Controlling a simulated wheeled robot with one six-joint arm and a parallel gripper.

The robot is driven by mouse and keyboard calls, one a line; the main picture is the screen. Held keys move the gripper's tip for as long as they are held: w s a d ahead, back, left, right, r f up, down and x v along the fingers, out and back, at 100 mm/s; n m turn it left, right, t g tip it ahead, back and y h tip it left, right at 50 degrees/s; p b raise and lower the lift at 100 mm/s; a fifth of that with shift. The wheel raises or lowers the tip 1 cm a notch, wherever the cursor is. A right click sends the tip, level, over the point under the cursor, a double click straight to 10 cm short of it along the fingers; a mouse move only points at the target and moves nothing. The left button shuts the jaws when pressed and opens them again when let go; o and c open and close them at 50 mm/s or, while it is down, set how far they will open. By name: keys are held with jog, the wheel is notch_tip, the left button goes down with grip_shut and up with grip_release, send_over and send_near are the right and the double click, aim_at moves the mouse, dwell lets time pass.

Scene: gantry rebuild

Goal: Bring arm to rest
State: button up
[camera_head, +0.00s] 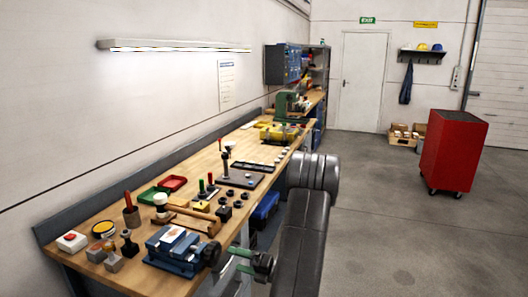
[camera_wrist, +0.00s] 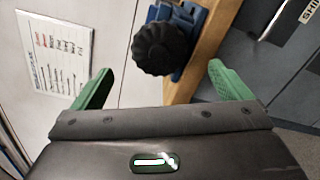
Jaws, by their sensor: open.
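My gripper (camera_head: 238,260) hangs at the front edge of the workbench (camera_head: 104,203), just right of the blue vise (camera_head: 172,249) in the head view. Its two green fingers also show in the wrist view (camera_wrist: 162,84), spread apart with nothing between them. My black arm (camera_head: 303,235) is bent beside the bench. In the wrist view, the vise's black knob (camera_wrist: 160,48) is beyond the fingers, with the bench's wooden edge (camera_wrist: 213,35) beside it.
A blue crate (camera_head: 264,208) is under the bench. A red cabinet (camera_head: 453,155) stands on the right. The floor between is clear.

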aim_at(216, 255)
jog(key=v, duration=0.4)
jog(key=p+x, duration=0.2)
jog(key=x, duration=1.1)
jog(key=shift+w+a+f, duration=0.1)
jog(key=shift+a+f, duration=0.05)
jog(key=shift+a, duration=0.15)
jog(key=n+b, duration=0.2)
jog(key=n, duration=0.1)
jog(key=shift+d, duration=0.1)
jog(key=n+b, duration=0.2)
jog(key=n, duration=0.1)
jog(key=shift+b, duration=0.3)
jog(key=n+b, duration=0.4)
jog(key=n, duration=0.1)
jog(key=n+b, duration=0.3)
jog(key=shift+s+n+b, duration=0.25)
jog(key=shift+n+b, duration=0.1)
jog(key=shift+n, duration=0.05)
jog(key=n+b, duration=0.5)
jog(key=shift+s+n, duration=0.1)
jog(key=shift+n, duration=0.2)
jog(key=shift+r+n+b, duration=0.25)
jog(key=shift+n+b, duration=0.1)
jog(key=shift+n, duration=0.15)
